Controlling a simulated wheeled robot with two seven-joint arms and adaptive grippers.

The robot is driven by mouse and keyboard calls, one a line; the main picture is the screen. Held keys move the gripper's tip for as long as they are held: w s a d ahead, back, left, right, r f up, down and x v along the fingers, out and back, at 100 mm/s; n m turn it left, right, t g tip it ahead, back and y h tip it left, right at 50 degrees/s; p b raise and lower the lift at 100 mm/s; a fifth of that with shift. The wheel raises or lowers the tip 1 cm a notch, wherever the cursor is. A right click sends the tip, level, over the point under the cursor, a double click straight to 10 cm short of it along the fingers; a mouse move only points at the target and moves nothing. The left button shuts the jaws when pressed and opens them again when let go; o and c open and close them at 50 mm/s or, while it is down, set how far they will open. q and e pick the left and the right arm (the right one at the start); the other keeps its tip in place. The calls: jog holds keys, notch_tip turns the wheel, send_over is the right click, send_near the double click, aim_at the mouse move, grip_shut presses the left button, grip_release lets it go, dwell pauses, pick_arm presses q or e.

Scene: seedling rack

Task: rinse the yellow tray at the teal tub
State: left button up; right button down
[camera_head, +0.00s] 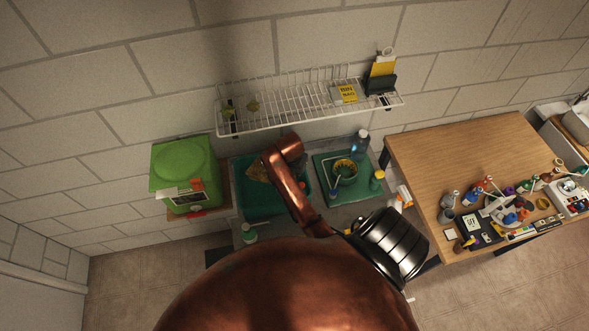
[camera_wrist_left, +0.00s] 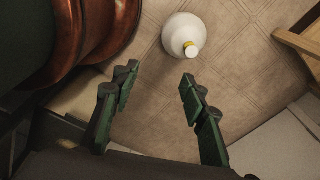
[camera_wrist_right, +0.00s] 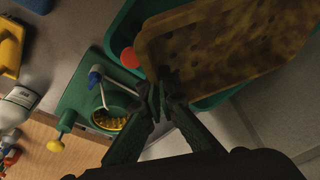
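The yellow tray (camera_wrist_right: 225,40), covered with brown dirt, shows large in the right wrist view. In the head view a small part of the tray (camera_head: 257,172) shows over the teal tub (camera_head: 262,208), left of my right arm. My right gripper (camera_wrist_right: 163,90) has its fingers close together at the tray's near corner and appears shut on its edge. The tub's rim (camera_wrist_right: 118,30) shows beside and below the tray. My left gripper (camera_wrist_left: 150,85) is open and empty, away from the tub above the floor; the head view does not show it.
A green board (camera_head: 325,165) with a strainer pot (camera_head: 345,172) and small bottles lies right of the tub. A wire rack (camera_head: 300,100) hangs above. A green bin (camera_head: 183,175) stands left. A wooden table (camera_head: 470,160) with clutter is right. A white bottle (camera_wrist_left: 184,35) stands on the floor.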

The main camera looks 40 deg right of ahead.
jog(key=shift+w+f, duration=1.05)
jog(key=shift+f, duration=0.15)
jog(key=shift+w+f, duration=0.7)
jog(key=shift+f, duration=0.05)
jog(key=f, duration=0.5)
jog(key=s+f, duration=0.1)
jog(key=f, duration=0.1)
jog(key=shift+f, duration=0.4)
jog(key=shift+w+f, duration=0.15)
jog(key=shift+w, duration=0.15)
jog(key=shift+s, duration=0.15)
pick_arm(q)
jog(key=w, duration=0.3)
jog(key=shift+w+f, duration=0.1)
jog(key=shift+s, duration=0.45)
jog(key=shift+w, duration=0.1)
